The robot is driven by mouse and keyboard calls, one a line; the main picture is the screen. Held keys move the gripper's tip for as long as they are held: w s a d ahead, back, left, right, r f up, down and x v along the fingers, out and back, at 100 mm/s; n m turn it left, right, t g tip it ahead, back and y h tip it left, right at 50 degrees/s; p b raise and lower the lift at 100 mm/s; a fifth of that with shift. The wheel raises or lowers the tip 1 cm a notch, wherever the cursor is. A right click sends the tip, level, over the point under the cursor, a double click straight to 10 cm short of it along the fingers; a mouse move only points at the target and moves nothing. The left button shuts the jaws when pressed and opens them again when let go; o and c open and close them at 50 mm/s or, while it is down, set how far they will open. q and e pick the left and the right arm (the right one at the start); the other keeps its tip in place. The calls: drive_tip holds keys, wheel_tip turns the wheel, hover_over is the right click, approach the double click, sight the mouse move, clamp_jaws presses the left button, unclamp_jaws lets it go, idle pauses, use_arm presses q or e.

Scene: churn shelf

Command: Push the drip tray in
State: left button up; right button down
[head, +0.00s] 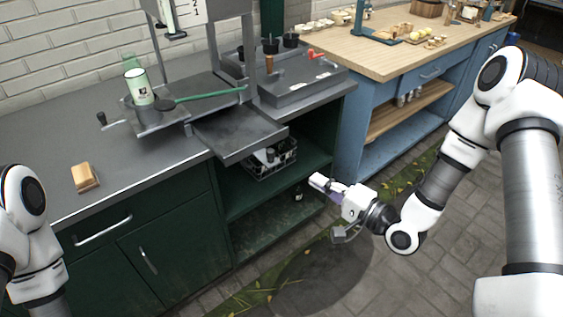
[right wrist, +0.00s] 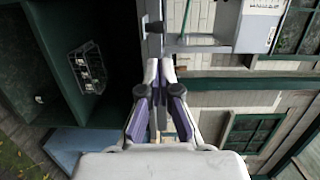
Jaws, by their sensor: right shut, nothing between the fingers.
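The drip tray (head: 238,134) is a flat dark grey tray under the churn stand. It sticks out past the counter's front edge, over the open shelf. My right gripper (head: 317,182) is shut and empty. In the head view it is to the right of the tray and lower in the picture, apart from it. In the right wrist view the closed fingertips (right wrist: 160,66) point up the picture toward grey parts at the top; I cannot tell which of these is the tray. My left arm shows at the left edge, but its gripper is out of view.
A green-and-white cup (head: 138,87) stands on the machine, near a green-handled tool (head: 215,95). A wire basket (head: 270,160) sits on the shelf below the tray; it also shows in the right wrist view (right wrist: 87,68). A blue-sided wooden table (head: 415,55) stands at right.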

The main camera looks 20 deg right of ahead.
sight(273, 155)
drive_tip(key=p+x, duration=0.1)
drive_tip(key=x, duration=1)
drive_tip(key=shift+w+a+p, duration=0.2)
drive_tip(key=shift+w+p, duration=0.1)
drive_tip(key=shift+w, duration=0.2)
use_arm(q)
drive_tip(key=shift+r, duration=0.75)
